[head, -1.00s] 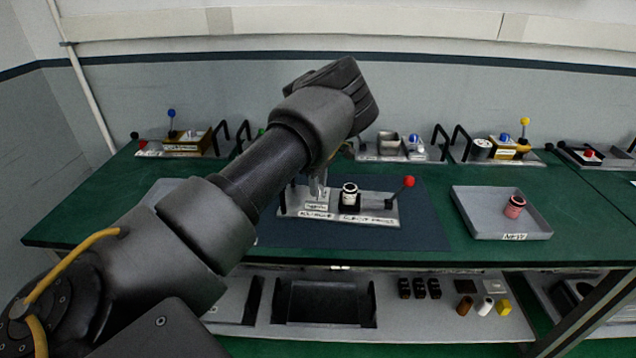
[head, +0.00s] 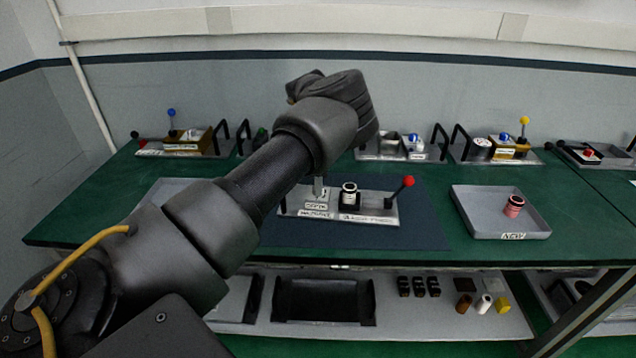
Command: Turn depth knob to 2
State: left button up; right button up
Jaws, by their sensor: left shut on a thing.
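The microwave generator unit is a light plate (head: 375,215) on the dark blue mat, with labels, a black-and-white cylinder (head: 349,194) in a black holder, and a red-balled lever (head: 408,182) at its right end. My left arm reaches in from the lower left, its wrist bent over the plate's left part. My left gripper (head: 319,190) points down there, mostly hidden behind my wrist, and is shut on what seems to be the depth knob. The knob itself and its setting cannot be made out. My right gripper is not in view.
A grey tray (head: 480,232) with a red cylinder (head: 513,206) stands to the right. Several similar units with handles line the back of the green table (head: 560,235). A lower shelf holds a black tray (head: 323,322) and small parts. The mat right of the lever is clear.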

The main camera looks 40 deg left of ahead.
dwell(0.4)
pick_arm(q)
jog(key=o, duration=1)
jog(key=shift+r, duration=0.15)
jog(key=shift+r, duration=0.35)
notch_tip(320, 180, up, 10)
jog(key=shift+f+b, duration=0.1)
jog(key=shift+b, duration=0.7)
